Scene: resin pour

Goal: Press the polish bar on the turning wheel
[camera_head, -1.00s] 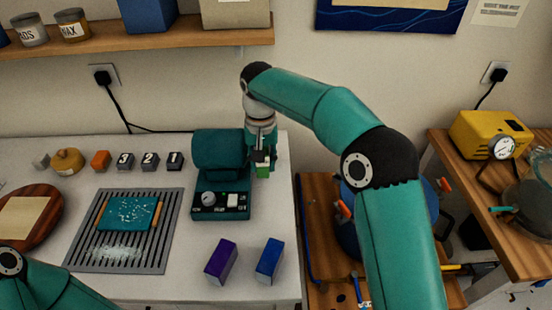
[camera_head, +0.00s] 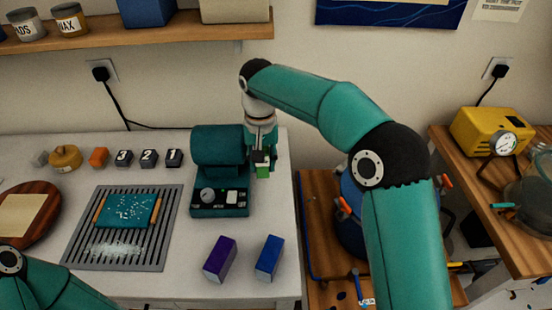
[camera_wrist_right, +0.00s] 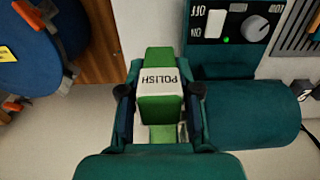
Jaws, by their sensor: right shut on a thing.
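The green polish bar (camera_wrist_right: 158,83), with a white label reading POLISH, sits between the fingers of my right gripper (camera_wrist_right: 160,95), which is shut on it. In the head view my right gripper (camera_head: 262,158) points down at the right side of the teal polishing machine (camera_head: 217,150), and the green bar (camera_head: 262,171) shows at its tips. The machine (camera_wrist_right: 240,115) lies right beside the gripper in the wrist view. The wheel is not clearly visible, so I cannot tell whether the bar touches it. My left gripper is out of view.
The machine's front panel has a dial (camera_head: 207,195), a white switch and a small green light. A purple block (camera_head: 220,259) and a blue block (camera_head: 269,257) stand in front. A slotted rack (camera_head: 170,215) holding a teal board lies left. A blue drum stands right.

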